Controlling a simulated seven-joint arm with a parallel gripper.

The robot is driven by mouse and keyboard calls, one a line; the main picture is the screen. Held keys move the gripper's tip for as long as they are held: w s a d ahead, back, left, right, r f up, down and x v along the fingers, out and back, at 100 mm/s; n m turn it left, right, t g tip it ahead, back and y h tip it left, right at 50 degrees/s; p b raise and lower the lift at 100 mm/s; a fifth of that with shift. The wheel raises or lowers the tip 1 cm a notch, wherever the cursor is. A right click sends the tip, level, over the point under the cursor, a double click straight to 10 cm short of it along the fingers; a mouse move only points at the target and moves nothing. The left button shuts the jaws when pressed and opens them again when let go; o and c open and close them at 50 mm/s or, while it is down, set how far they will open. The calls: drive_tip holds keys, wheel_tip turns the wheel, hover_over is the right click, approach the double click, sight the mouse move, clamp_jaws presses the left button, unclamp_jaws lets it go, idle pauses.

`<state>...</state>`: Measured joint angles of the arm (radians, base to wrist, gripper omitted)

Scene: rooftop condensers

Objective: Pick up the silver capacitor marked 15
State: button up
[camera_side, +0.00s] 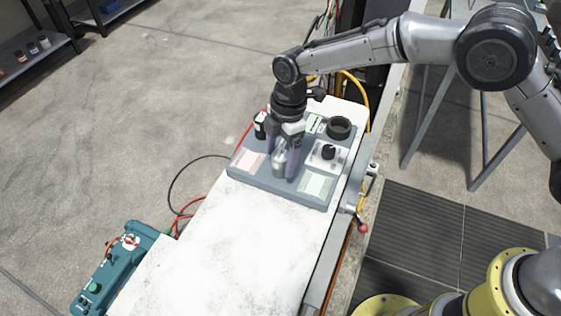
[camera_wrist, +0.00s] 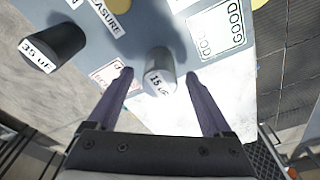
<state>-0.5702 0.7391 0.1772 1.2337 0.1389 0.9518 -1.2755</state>
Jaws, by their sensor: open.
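The silver capacitor marked 15 (camera_wrist: 159,72) stands on a grey-blue board between my gripper's fingers in the wrist view. In the side view the silver capacitor (camera_side: 279,163) shows low between the fingers. My gripper (camera_side: 283,172) is open, with its two purple fingers (camera_wrist: 158,78) on either side of the capacitor. In the wrist view there is a visible gap between each finger and the capacitor. A dark capacitor marked 35 uF (camera_wrist: 55,47) stands to the left; it also shows in the side view (camera_side: 260,125).
The board (camera_side: 262,182) lies on a white worktop (camera_side: 235,240). It carries a dark ring-shaped holder (camera_side: 339,128), a white panel with a black knob (camera_side: 327,154), a green label marked GOOD (camera_wrist: 220,27) and a reddish label (camera_side: 248,161). A teal case (camera_side: 113,270) stands at lower left.

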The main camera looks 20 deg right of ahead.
clamp_jaws()
idle(0.3)
drive_tip(key=shift+r, duration=0.1)
